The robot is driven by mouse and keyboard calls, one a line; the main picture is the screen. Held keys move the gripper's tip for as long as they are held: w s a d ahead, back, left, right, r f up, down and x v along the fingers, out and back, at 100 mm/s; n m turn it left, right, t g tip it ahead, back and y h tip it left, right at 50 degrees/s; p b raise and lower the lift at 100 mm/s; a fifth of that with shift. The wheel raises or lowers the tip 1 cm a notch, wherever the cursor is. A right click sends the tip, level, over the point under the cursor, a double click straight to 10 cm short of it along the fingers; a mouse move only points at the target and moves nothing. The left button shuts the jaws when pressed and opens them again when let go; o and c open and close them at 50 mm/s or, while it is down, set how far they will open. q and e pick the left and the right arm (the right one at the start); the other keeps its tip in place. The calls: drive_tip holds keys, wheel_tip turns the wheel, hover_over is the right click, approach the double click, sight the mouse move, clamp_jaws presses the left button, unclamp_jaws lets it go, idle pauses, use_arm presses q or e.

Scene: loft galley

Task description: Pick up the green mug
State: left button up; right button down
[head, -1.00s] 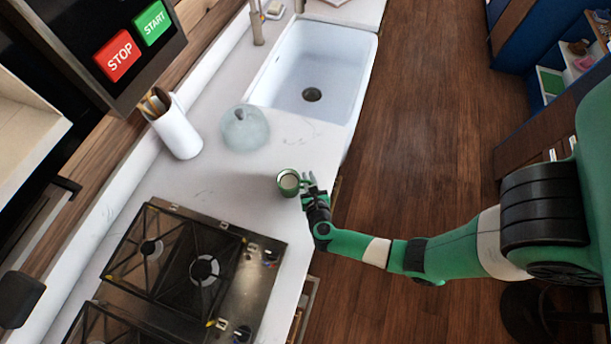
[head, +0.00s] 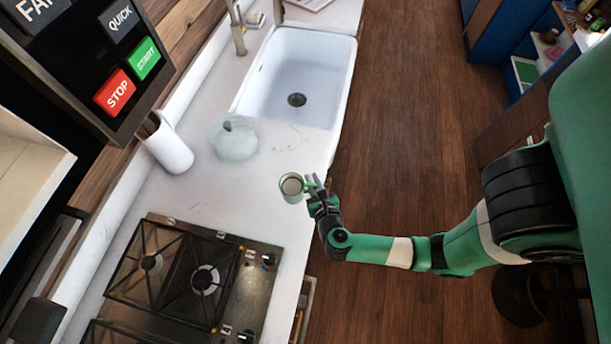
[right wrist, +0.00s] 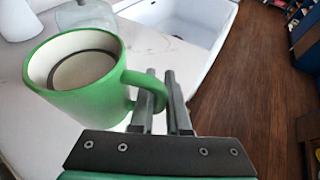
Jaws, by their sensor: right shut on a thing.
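The green mug (head: 291,188) with a pale inside is near the counter's right edge in the head view. It appears upright there and slightly tilted in the right wrist view (right wrist: 85,85). My right gripper (head: 311,184) comes from the right and is shut on the mug's handle. In the right wrist view its two fingers (right wrist: 162,92) are on the handle side, with the handle between them. The mug seems raised above the counter, though the gap under it is hard to judge. My left gripper is not in view.
The white counter (head: 212,195) holds a gas hob (head: 235,295) below the mug, a glass jar-like object (head: 234,140) and a white utensil holder (head: 170,150) to its left. The white sink (head: 310,70) lies beyond. Wooden floor (head: 410,120) is open on the right.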

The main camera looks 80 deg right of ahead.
drive_tip(key=s+a+r, duration=0.3)
drive_tip(key=s, duration=0.5)
drive_tip(key=shift+r, duration=0.35)
drive_tip(key=shift+a, duration=0.1)
